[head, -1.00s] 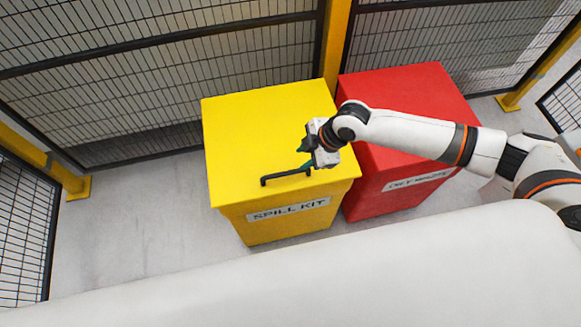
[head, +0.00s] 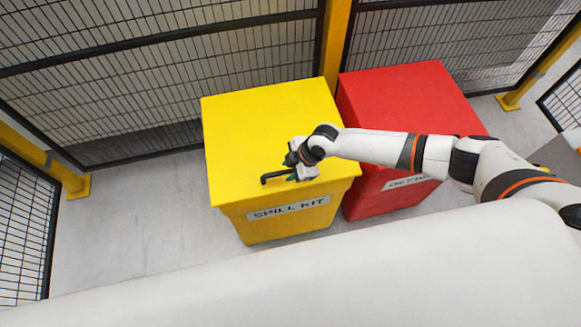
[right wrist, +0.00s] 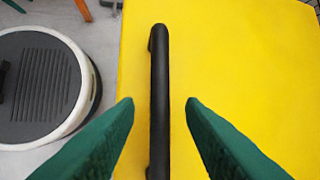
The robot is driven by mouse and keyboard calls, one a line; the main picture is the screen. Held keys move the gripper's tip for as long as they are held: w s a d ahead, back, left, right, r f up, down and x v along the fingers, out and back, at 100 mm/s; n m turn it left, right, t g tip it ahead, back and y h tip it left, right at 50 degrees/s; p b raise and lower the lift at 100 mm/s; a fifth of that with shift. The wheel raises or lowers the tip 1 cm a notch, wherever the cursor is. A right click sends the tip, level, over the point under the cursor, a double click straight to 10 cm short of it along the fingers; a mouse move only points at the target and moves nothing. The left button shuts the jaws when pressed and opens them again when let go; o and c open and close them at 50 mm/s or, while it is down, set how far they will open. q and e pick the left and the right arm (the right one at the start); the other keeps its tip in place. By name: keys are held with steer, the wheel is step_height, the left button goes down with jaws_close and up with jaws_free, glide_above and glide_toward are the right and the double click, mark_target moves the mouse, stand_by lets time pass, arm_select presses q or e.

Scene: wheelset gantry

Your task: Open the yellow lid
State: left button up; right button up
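The yellow lid (head: 262,122) is shut on the yellow bin labelled SPILL KIT (head: 290,209). A black bar handle (head: 277,177) stands on the lid near its front edge, and its right part is hidden by my right gripper in the head view. My right gripper (head: 292,172) is over the handle. In the right wrist view its green fingers (right wrist: 160,103) are apart, one on each side of the black handle (right wrist: 159,85), with a gap on both sides. The yellow lid (right wrist: 260,60) fills most of that view. My left gripper is not in view.
A red bin (head: 405,100) stands right beside the yellow bin, under my right arm. Black mesh fence panels (head: 150,90) with yellow posts (head: 336,40) close off the back and sides. Grey floor (head: 140,215) is clear left of the yellow bin.

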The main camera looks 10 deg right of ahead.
jaws_close()
stand_by(0.3)
steer(key=w+r+g, duration=0.1)
steer(key=w+r, duration=0.2)
steer(key=r, duration=0.4)
steer(key=w+r+g+p, duration=0.1)
steer(key=w+r, duration=0.3)
steer(key=r, duration=0.3)
steer(key=w+r+g, duration=0.2)
steer(key=w+r, duration=0.2)
steer(key=r, duration=0.3)
steer(key=shift+w+r+m, duration=0.15)
steer(key=shift+r+m, duration=0.25)
